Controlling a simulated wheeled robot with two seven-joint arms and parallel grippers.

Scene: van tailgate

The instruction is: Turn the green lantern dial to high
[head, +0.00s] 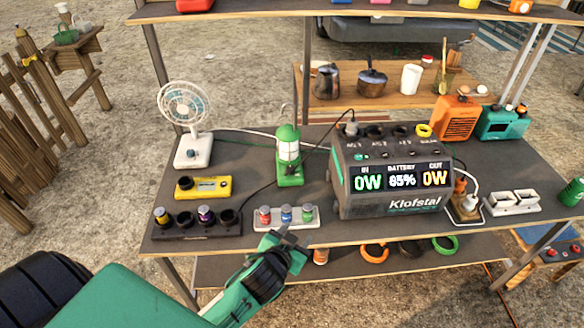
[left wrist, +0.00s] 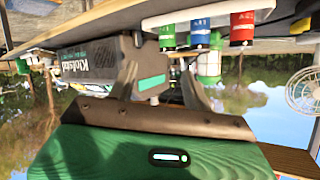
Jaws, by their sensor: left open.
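The green lantern (head: 289,178) stands upright on the table, left of the power station. It has a green base and cap and a pale globe. Its dial is too small to read. My left gripper (head: 292,247) is open and empty in front of the table's front edge, nearer me than the lantern and the white strip of capped canisters. In the left wrist view, which is upside down, both fingers of my left gripper (left wrist: 160,85) are spread. The lantern (left wrist: 209,66) shows there beyond the canisters, partly hidden. My right gripper is in neither view.
A white strip (head: 260,223) with red, blue and green canisters lies between gripper and lantern. The power station (head: 390,180) is right of the lantern, a white fan (head: 186,120) left. A yellow device (head: 203,187) and dark socket tray (head: 190,231) lie front left. Cables run near the lantern.

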